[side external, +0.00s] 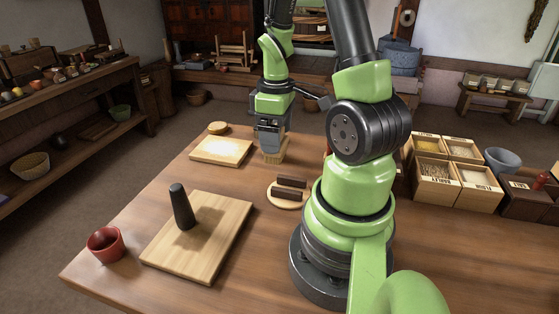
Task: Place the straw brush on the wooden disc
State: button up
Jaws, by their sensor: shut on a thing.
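My gripper (271,137) points down at the far middle of the table, shut on the straw brush (274,155). The brush's pale bristles show below the fingers; I cannot tell whether they touch the table. A pale round wooden disc (286,205) lies nearer, just below the gripper in the picture, with two dark brown blocks (290,182) at it. A smaller, thicker round wooden piece (218,128) sits left of the gripper behind a pale board. I cannot tell for sure which round piece is the named disc.
The pale square board (220,151) lies left of the brush. A larger wooden board (215,250) with an upright dark pestle (181,206) and a red cup (106,244) are at the front left. Crates of grain (437,182) stand at right. Bare table lies between the boards.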

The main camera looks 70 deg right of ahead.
aim_at(276, 158)
jog(key=shift+f, duration=2.75)
jog(key=shift+f, duration=0.15)
jog(key=shift+f, duration=0.4)
jog(key=o, duration=0.8)
jog(key=shift+o, duration=0.2)
jog(key=shift+r, duration=0.1)
